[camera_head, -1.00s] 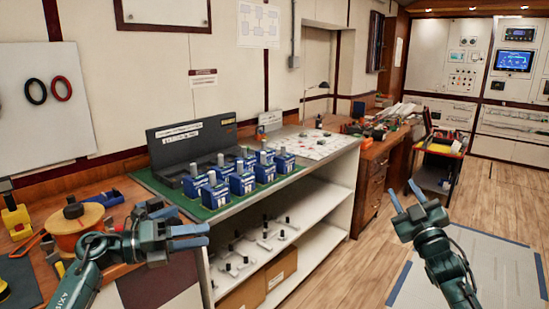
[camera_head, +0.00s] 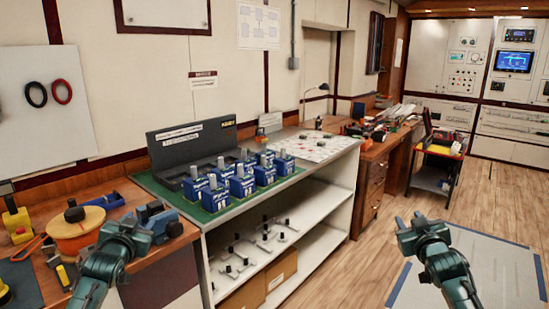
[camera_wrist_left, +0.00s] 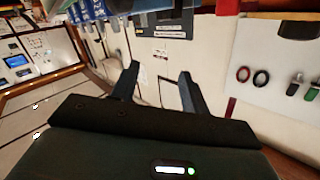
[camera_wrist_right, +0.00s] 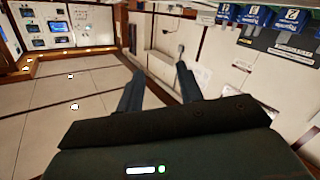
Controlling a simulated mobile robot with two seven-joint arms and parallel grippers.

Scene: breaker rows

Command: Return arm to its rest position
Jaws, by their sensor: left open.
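My left gripper (camera_head: 160,212) is over the left wooden workbench in the head view, near the orange spool. In the left wrist view its two fingers (camera_wrist_left: 158,75) stand apart with nothing between them. My right gripper (camera_head: 406,222) is above the floor, to the right of the shelf unit. In the right wrist view its two fingers (camera_wrist_right: 160,70) are also spread and empty. Both grippers are clear of the blue breakers (camera_head: 242,183), which stand in rows on the green mat.
An orange spool (camera_head: 77,231) and tools lie on the left workbench. A grey tray (camera_head: 168,170) backs the breakers. Open white shelves (camera_head: 318,220) hold small parts below. A cart (camera_head: 435,175) and desk stand farther back.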

